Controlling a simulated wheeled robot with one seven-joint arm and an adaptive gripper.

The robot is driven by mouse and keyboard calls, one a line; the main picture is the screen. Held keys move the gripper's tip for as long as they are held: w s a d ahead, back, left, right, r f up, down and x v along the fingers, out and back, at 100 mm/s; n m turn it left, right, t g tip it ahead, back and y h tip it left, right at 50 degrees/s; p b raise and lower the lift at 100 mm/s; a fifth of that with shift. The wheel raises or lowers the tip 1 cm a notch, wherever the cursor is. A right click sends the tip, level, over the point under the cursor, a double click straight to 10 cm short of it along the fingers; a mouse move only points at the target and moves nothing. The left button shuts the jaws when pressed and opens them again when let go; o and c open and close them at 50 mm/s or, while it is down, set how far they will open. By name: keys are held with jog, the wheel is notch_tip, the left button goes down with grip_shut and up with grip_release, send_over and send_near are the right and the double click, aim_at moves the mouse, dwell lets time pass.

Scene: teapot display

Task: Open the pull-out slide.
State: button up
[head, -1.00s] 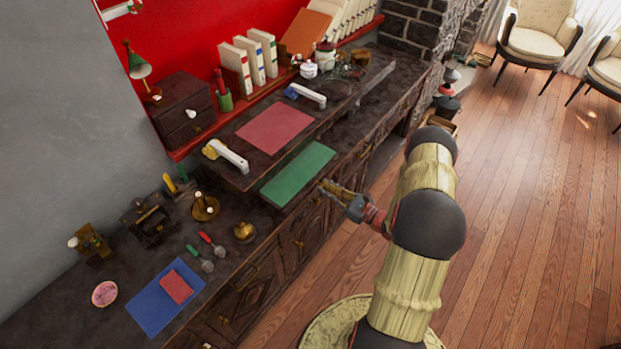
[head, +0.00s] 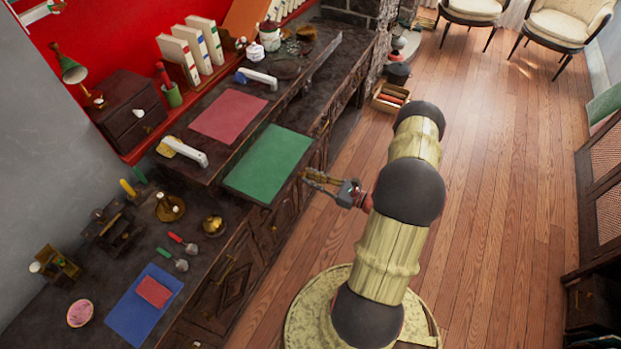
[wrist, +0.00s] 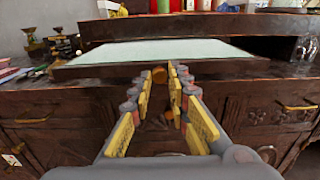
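The pull-out slide (head: 268,163) is a dark board with a green top, drawn out from under the raised shelf. In the wrist view its pale green top (wrist: 155,52) lies ahead, level. A small brass knob (wrist: 158,75) is at the middle of its front edge.
The raised shelf (head: 215,140) holds a red sheet (head: 229,115) and two white handles. A blue sheet (head: 130,320), spoons and brass pieces lie on the lower desk top. Cabinet fronts stand below the slide. The wooden floor (head: 500,180) to the right is open.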

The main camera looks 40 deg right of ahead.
jog(key=o, duration=0.4)
jog(key=v, duration=1.2)
jog(key=shift+r, duration=0.1)
dwell(0.4)
